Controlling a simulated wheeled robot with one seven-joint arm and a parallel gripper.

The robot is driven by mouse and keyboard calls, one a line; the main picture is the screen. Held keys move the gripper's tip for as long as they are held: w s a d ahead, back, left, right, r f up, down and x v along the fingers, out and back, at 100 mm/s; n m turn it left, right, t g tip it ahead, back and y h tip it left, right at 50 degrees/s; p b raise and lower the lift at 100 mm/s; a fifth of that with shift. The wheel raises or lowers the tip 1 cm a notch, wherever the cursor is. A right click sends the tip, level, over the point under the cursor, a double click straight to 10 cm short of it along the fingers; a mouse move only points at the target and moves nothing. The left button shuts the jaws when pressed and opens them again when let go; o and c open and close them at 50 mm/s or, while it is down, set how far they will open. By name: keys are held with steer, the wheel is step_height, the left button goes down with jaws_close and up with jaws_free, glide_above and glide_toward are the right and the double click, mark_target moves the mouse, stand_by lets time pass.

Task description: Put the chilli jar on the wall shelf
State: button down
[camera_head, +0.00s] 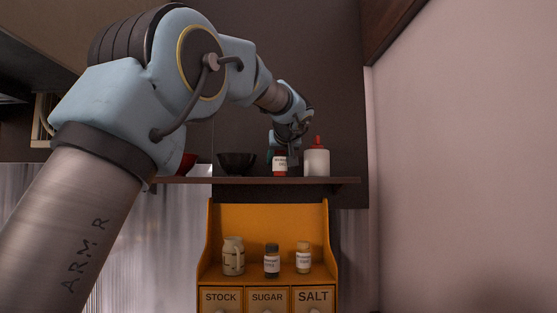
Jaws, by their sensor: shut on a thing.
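The chilli jar (280,169), a small jar with red contents and a white label, is at the wall shelf (345,181). Its base appears level with the shelf's top, but I cannot tell whether it touches. My gripper (279,149) is over the jar's top and shut on it, and the jar is upright. The jar's lid is hidden by the gripper. The label's writing is too small to read surely.
A white bottle with a red cap (317,162) stands close right of the jar. Below, an orange rack (265,222) holds a jug (233,256) and two jars, over drawers labelled STOCK, SUGAR and SALT.

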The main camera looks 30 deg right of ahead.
steer(key=shift+f, duration=0.1)
steer(key=shift+c, duration=1.6)
jaws_free()
steer(key=shift+r, duration=0.25)
steer(key=b+v, duration=0.4)
steer(key=v, duration=0.8)
steer(key=shift+b, duration=0.3)
steer(key=shift+f, duration=0.1)
